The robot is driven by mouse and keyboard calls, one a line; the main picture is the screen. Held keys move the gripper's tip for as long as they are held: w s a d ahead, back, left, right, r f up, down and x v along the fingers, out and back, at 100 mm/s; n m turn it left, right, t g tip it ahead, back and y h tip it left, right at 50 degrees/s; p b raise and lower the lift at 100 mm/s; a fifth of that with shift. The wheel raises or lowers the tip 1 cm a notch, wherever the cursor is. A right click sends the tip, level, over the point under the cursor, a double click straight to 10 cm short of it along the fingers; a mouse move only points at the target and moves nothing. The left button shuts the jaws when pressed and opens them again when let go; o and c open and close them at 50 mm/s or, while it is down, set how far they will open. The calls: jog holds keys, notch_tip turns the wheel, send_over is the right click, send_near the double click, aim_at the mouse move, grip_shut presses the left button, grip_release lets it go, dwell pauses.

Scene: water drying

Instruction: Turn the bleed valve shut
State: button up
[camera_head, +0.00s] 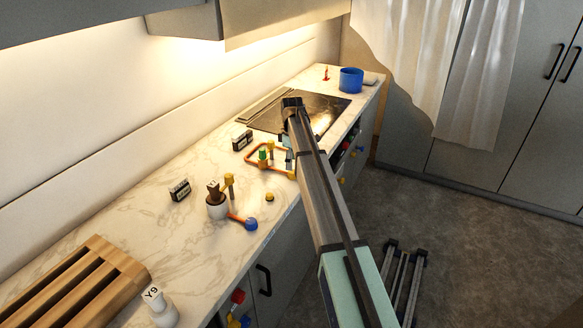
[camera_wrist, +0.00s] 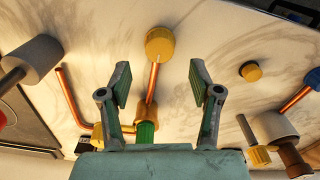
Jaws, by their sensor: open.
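A copper pipe assembly (camera_head: 250,158) with green and yellow parts stands on the marble counter in the head view. In the wrist view, a round yellow knob (camera_wrist: 160,44) lies at the end of a copper pipe, with a green part (camera_wrist: 146,132) at the pipe's near end. My gripper (camera_wrist: 159,80) is open and empty. Its two fingers lie either side of the pipe in the picture, and the yellow knob shows between and beyond the fingertips. I cannot tell which fitting is the bleed valve. In the head view my arm hides most of the gripper.
A small yellow button (camera_head: 269,197) sits near the counter edge. Black boxes (camera_head: 180,190), a slatted wooden rack (camera_head: 72,292) and a blue pot (camera_head: 351,80) stand around.

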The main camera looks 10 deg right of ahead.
aim_at(292, 174)
jog(key=shift+f+p, duration=0.5)
jog(key=shift+f, duration=1.85)
jog(key=c, duration=1.1)
